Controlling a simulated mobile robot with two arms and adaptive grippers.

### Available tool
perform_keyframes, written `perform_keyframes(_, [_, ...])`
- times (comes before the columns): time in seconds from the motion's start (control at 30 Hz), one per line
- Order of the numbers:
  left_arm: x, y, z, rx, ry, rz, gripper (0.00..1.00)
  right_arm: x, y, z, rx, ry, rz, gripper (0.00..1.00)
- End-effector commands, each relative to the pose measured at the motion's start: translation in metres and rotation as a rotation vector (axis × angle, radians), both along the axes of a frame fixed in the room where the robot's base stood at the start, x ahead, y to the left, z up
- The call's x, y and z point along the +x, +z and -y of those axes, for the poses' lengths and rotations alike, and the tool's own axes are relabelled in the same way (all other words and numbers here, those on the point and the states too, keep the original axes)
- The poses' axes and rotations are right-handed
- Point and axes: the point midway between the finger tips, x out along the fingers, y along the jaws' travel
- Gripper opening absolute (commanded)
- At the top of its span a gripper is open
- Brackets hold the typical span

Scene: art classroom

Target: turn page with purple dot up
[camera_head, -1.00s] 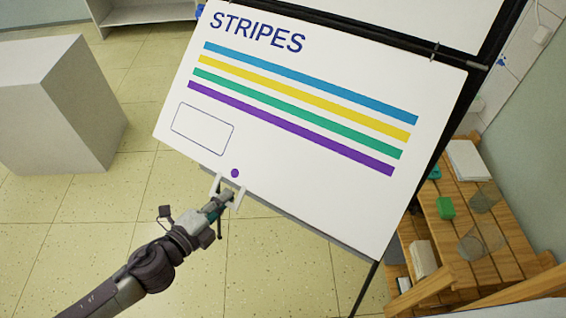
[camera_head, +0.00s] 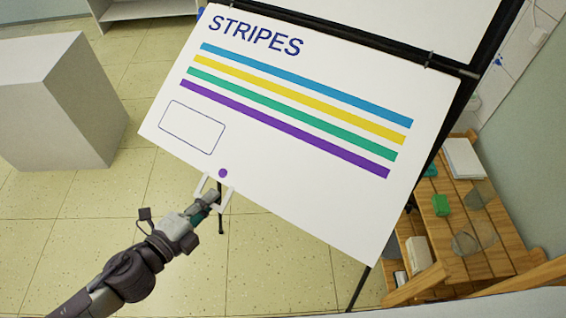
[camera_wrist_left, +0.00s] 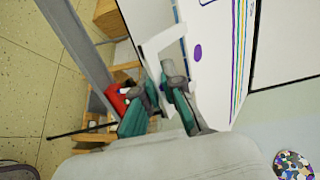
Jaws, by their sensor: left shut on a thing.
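The white page (camera_head: 290,175) headed STRIPES hangs from the black-framed easel, with blue, yellow, green and purple stripes and an empty outlined box. The purple dot (camera_head: 223,173) is at its lower edge and shows also in the left wrist view (camera_wrist_left: 197,53). The lower edge is lifted out from the easel. My right gripper is not in view.
A pale box-shaped block (camera_head: 55,105) stands on the tiled floor at the left. Open floor lies below the page.

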Motion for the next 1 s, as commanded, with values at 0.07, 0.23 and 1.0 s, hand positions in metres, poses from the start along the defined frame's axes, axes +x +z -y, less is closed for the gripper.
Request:
perform_keyframes(0.07, [-0.001,0.0,0.001,-0.001,-0.004,0.0,0.0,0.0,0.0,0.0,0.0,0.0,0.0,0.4])
perform_keyframes(0.23, [-0.002,0.002,0.001,-0.002,-0.005,-0.001,0.0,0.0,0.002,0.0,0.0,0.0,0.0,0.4])
perform_keyframes(1.0, [-0.027,0.064,-0.015,-0.001,-0.006,-0.003,0.0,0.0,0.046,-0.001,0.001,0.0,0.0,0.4])
